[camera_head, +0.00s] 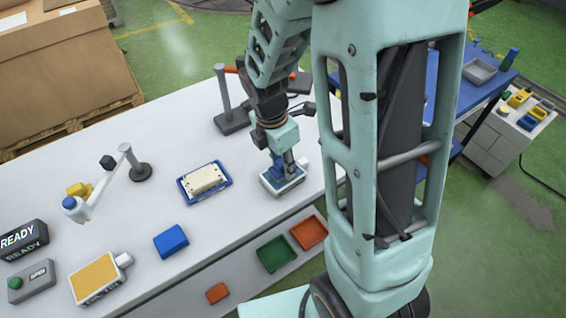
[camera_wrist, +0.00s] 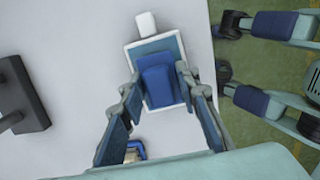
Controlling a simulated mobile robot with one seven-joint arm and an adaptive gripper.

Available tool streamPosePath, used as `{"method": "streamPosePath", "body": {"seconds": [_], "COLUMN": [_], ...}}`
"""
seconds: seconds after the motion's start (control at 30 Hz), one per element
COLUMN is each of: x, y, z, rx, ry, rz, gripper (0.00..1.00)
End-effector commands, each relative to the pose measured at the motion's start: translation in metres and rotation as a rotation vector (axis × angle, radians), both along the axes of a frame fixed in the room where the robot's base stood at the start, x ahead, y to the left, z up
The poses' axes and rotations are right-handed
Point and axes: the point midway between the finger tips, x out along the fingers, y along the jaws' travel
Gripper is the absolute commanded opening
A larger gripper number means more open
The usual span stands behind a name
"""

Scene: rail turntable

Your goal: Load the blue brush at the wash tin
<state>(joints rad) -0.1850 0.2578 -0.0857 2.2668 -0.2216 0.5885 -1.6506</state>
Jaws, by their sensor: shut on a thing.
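The wash tin (camera_head: 292,186) is a shallow white tray with a blue inside, standing on the white bench. It also shows in the wrist view (camera_wrist: 184,78), with a white tab at its far end. My gripper (camera_head: 285,166) points down over the tin. In the wrist view my gripper (camera_wrist: 158,92) has its fingers on both sides of the blue brush (camera_wrist: 158,85) and is shut on it. The brush is over the tin's blue inside. Its underside is hidden, so I cannot tell whether it touches.
A blue tray (camera_head: 185,194) with a cream block lies left of the tin. A grey post (camera_head: 222,95) stands behind it. A blue block (camera_head: 171,241), a yellow-topped tin (camera_head: 97,280) and a small lamp-like arm (camera_head: 105,183) are further left. Green (camera_head: 277,253) and orange (camera_head: 309,232) trays are at the front.

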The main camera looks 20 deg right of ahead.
Motion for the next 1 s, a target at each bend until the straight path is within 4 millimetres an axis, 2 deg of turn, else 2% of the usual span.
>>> {"method": "streamPosePath", "body": {"seconds": [0.27,1.0], "x": [-0.001,-0.001], "y": [0.0,0.0], "z": [0.006,0.067], "rx": [0.0,0.001], "ry": [0.004,0.001], "rz": [-0.001,0.0], "gripper": [0.1,0.1]}}
